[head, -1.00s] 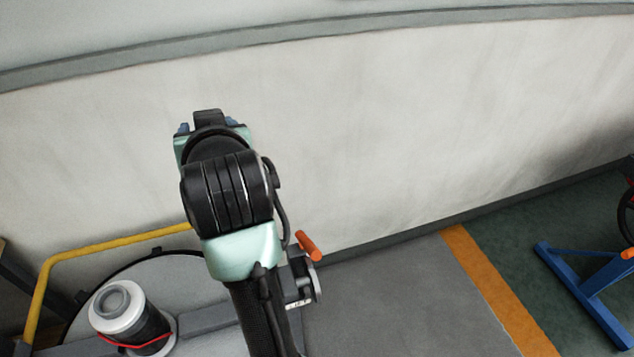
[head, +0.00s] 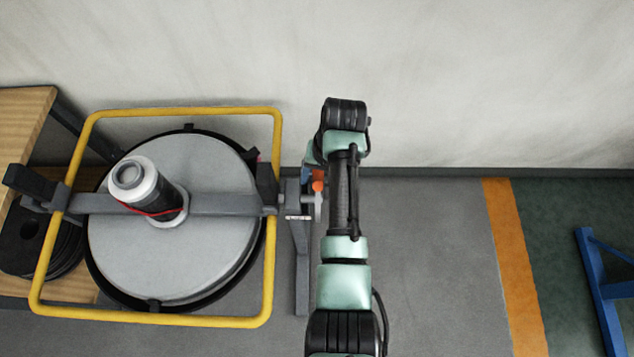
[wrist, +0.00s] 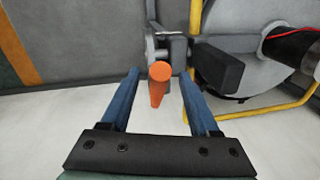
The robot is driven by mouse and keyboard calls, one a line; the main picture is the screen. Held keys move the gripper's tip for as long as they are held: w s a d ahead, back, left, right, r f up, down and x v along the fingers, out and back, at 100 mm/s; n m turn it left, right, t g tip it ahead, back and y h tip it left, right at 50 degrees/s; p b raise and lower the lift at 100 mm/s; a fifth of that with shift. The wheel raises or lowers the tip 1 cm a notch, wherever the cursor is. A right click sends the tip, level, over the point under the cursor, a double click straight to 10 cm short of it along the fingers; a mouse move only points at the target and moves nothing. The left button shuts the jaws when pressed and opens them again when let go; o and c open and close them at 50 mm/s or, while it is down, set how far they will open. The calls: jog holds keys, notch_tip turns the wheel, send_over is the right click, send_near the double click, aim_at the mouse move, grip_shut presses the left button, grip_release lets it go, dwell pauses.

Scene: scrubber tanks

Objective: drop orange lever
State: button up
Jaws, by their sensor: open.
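The orange lever (wrist: 159,84) shows in the wrist view as a short orange handle on a grey metal bracket (wrist: 165,42). It lies between the two blue fingers of my gripper (wrist: 155,90), with a gap on each side. The fingers are open, and I see no contact with the lever. In the head view only a small part of the lever (head: 318,181) shows beside my arm, at the right end of the grey crossbar. My arm hides most of my gripper in the head view.
A yellow tubular frame (head: 278,215) surrounds a round grey drum lid (head: 115,245) with a white and black cylinder (head: 150,190) on it. A wooden bench (head: 22,112) stands at the left. A blue stand (head: 602,290) is at the right. Grey floor between is clear.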

jog(key=f, duration=0.5)
jog(key=shift+w+a, duration=0.1)
jog(key=shift+a, duration=0.25)
grip_shut()
dwell(1.1)
